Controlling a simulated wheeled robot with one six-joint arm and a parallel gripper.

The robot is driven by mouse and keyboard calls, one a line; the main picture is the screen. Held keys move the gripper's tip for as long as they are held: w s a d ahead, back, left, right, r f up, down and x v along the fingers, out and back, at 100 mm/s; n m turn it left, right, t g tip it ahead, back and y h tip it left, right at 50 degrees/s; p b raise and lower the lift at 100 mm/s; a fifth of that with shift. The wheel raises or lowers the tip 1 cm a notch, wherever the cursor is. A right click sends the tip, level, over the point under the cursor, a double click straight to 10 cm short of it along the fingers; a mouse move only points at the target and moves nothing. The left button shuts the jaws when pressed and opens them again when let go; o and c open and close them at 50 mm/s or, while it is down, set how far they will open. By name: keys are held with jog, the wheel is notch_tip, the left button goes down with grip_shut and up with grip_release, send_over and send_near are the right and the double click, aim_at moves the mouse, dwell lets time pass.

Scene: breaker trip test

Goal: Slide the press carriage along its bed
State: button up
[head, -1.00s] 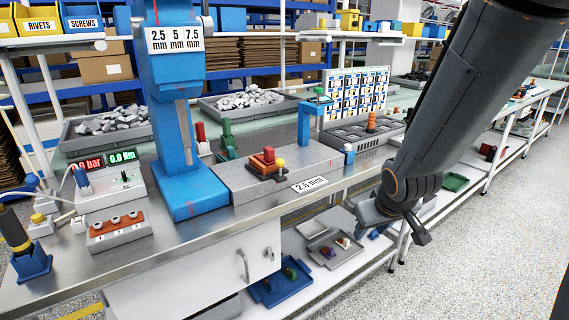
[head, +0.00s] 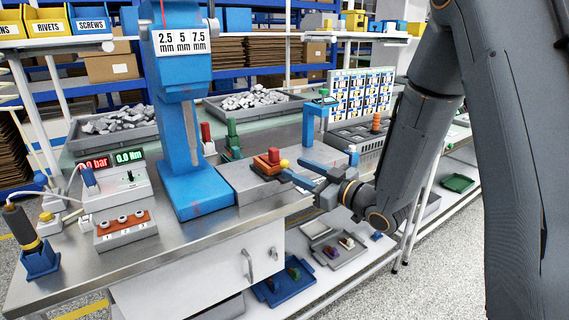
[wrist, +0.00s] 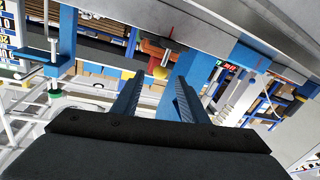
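The press carriage (head: 267,161) is a red-orange block with a yellow ball knob (head: 284,163) on its right side. It sits on the grey bed (head: 245,185) beside the blue press column. My gripper (head: 294,168) is open, its two blue fingers reaching left toward the knob. In the wrist view the knob (wrist: 161,73) shows between the fingertips of my gripper (wrist: 158,76), with the red carriage (wrist: 153,49) beyond. Gaps show on both sides of the knob, so no grip is visible.
The blue press (head: 183,110) stands just left of the carriage. A small blue stand (head: 309,120) and a grey tray (head: 352,137) are behind my gripper. A red-topped block with several sockets (head: 125,228) lies front left. Open floor is at the front right.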

aim_at(288, 165)
jog(key=x, duration=0.5)
jog(key=shift+w+a+p, duration=0.3)
jog(key=shift+p, duration=0.1)
jog(key=shift+c, duration=0.2)
grip_shut()
